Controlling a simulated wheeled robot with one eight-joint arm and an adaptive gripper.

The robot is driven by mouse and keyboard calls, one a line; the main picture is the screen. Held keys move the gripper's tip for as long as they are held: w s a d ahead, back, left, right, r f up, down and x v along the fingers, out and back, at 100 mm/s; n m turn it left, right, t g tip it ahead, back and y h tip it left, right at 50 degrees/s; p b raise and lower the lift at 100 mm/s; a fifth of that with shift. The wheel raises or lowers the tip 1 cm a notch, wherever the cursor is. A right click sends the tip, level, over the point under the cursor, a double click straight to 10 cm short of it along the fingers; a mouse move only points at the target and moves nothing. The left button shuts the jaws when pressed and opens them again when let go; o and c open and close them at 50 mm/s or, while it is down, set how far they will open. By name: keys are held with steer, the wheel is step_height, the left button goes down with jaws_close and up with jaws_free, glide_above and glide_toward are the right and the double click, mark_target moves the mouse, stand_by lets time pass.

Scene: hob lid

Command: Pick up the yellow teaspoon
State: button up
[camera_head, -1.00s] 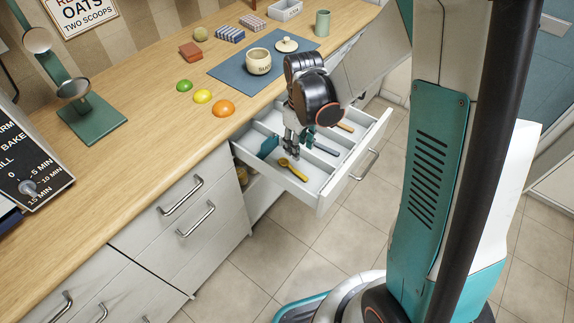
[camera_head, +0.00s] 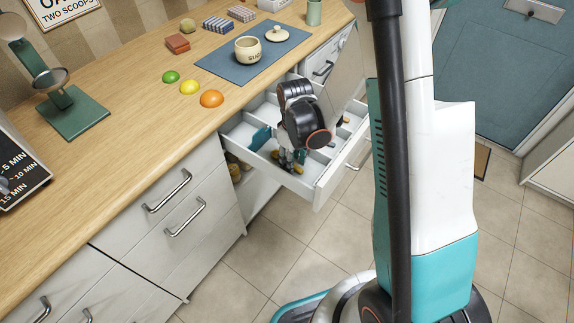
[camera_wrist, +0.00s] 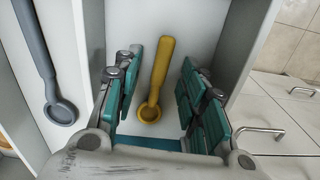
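The yellow teaspoon (camera_wrist: 158,75) lies in a compartment of the open white drawer (camera_head: 325,188). In the wrist view its round bowl is nearer my palm and its handle points away. My gripper (camera_wrist: 161,62) is open, with one teal-padded finger on each side of the spoon and a gap on both sides. In the head view my gripper (camera_head: 288,161) is down in the drawer and hides most of the spoon; only small yellow bits (camera_head: 276,155) show.
A grey spoon (camera_wrist: 46,70) lies in the neighbouring compartment, past a divider. A teal item (camera_head: 260,138) is at the drawer's left. Compartment walls stand close to both fingers. The wooden counter (camera_head: 150,125) runs beside the drawer, with coloured fruit-like domes (camera_head: 211,98) near its edge.

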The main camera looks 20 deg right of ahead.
steer(key=shift+f, duration=0.55)
steer(key=shift+r, duration=0.1)
jaws_close()
